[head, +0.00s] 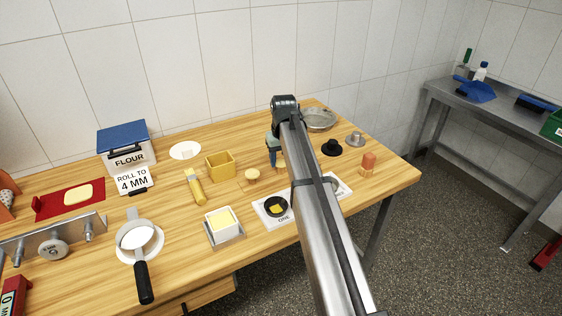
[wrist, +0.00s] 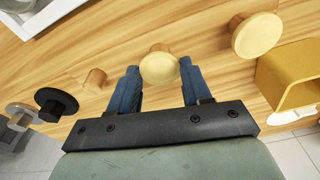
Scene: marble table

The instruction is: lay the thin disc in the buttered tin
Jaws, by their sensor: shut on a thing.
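My gripper (wrist: 158,88) has its blue fingers on either side of a pale cream disc (wrist: 160,67) on a short wooden stub, and is shut on it. I cannot tell if this disc is lifted or resting. A similar cream disc (wrist: 258,35) on a stub stands to the right in the wrist view, and left of my gripper in the head view (head: 252,174). Which disc is thinner is not clear. My arm partly hides a second card (head: 343,187).
A yellow box (head: 220,166) is left of my gripper.

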